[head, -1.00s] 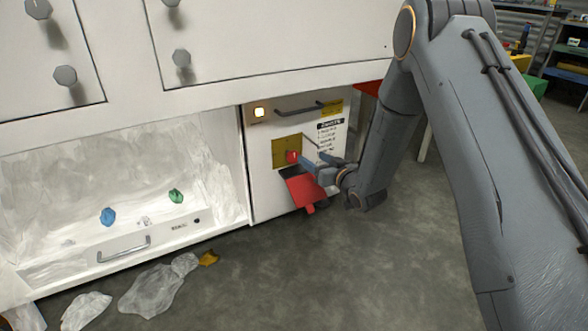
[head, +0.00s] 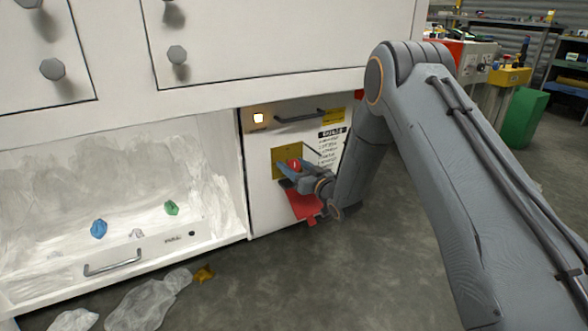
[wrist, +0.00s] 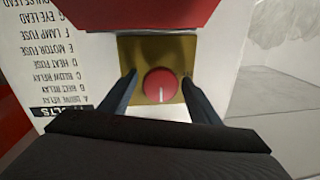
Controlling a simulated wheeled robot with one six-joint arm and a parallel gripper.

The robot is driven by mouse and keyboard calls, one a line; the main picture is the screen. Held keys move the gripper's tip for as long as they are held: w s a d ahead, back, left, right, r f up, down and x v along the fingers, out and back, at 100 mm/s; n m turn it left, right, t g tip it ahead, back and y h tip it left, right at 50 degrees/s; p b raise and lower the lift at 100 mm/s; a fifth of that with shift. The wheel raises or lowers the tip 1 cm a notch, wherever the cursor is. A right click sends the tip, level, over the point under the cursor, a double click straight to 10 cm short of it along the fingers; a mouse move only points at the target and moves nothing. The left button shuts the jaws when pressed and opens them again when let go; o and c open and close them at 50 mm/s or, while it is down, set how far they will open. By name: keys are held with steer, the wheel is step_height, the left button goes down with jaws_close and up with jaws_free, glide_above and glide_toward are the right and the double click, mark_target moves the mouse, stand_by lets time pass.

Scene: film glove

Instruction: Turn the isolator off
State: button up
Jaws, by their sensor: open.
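The isolator is a round red knob (wrist: 161,85) with a pale pointer line, on a yellow-brass plate (wrist: 160,52). In the head view the knob (head: 295,164) shows on its plate (head: 280,160) on the white cabinet front, partly hidden by my gripper. My gripper (head: 289,179) is in front of the plate. In the wrist view my gripper (wrist: 160,78) is open, with one finger on each side of the knob and visible gaps between.
A lamp (head: 258,118) glows on the panel, with a handle (head: 299,116) and a printed label (head: 330,145) nearby. An open bay (head: 110,170) with a drawer handle (head: 113,264) is on the left. Plastic film (head: 150,303) lies on the floor.

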steer(key=shift+c, duration=0.5)
steer(key=c, duration=1)
steer(key=shift+o, duration=0.2)
steer(key=shift+n+p, duration=0.3)
steer(key=shift+p, duration=0.05)
steer(key=n+p, duration=0.3)
steer(key=shift+s+r+n, duration=0.1)
steer(key=shift+n, duration=0.2)
steer(key=n+p, duration=0.3)
steer(key=n, duration=0.1)
steer(key=shift+a+h, duration=0.1)
steer(key=shift+h, duration=0.3)
steer(key=n+p, duration=0.2)
steer(key=n, duration=0.2)
steer(key=shift+n+h+p, duration=0.3)
steer(key=shift+a+f+n+p, duration=0.15)
steer(key=shift+n+p, duration=0.35)
steer(key=shift+n, duration=0.55)
steer(key=shift+d+f+n+p, duration=0.1)
steer(key=shift+n+p, duration=0.4)
steer(key=shift+n, duration=0.55)
